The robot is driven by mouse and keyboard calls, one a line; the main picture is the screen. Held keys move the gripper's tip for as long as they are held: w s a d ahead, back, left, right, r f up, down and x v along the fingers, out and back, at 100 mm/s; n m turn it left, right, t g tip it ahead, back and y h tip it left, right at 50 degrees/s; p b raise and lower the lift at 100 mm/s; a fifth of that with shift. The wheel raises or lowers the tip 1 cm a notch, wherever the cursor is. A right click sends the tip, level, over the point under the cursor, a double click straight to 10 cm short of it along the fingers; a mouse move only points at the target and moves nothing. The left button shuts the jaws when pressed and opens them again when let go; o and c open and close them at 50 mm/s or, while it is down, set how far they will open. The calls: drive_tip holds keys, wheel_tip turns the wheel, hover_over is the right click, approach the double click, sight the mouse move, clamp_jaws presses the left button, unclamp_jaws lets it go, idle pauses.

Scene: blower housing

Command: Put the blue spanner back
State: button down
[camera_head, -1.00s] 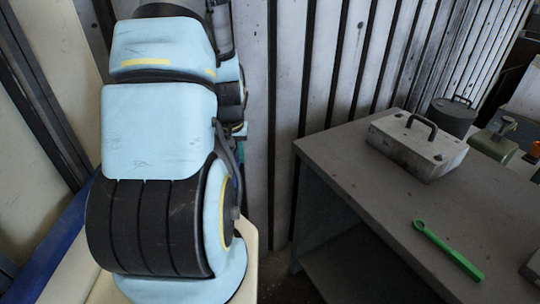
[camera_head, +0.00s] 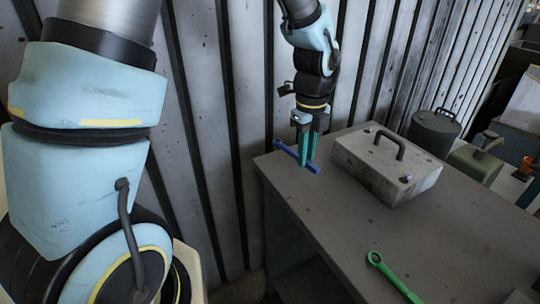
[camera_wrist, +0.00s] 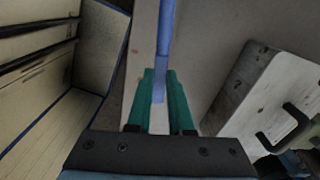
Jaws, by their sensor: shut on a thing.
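The blue spanner (camera_head: 284,148) is between the green fingers of my gripper (camera_head: 308,158) at the back left corner of the grey table. My gripper is shut on it and points down. In the wrist view the spanner (camera_wrist: 166,35) runs from between the fingertips (camera_wrist: 159,76) to the top edge of the picture, over the table's edge strip. The fingers hide part of it. I cannot tell whether the spanner touches the table top. A green spanner (camera_head: 392,277) lies at the front of the table.
A worn grey box with a handle (camera_head: 385,168) stands on the table (camera_head: 330,215) just right of my gripper; it also shows in the wrist view (camera_wrist: 265,95). A dark round can (camera_head: 432,130) and a green container (camera_head: 475,165) stand behind it. A ribbed wall is close behind the table.

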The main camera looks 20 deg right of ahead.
drive_tip(key=shift+s+d+r+m, duration=0.3)
drive_tip(key=shift+s+d+m, duration=0.2)
drive_tip(key=shift+m, duration=0.2)
drive_tip(key=shift+f, duration=0.1)
drive_tip(key=b, duration=0.6)
hover_over(308, 191)
wheel_tip(308, 191, down, 6)
drive_tip(key=shift+r, duration=0.2)
drive_tip(key=shift+f, duration=0.95)
drive_tip(key=shift+f+b, duration=0.4)
drive_tip(key=shift+f, duration=0.15)
drive_tip(key=c, duration=0.7)
unclamp_jaws()
drive_tip(key=shift+c, duration=0.2)
drive_tip(key=shift+o, duration=0.3)
drive_tip(key=o, duration=0.4)
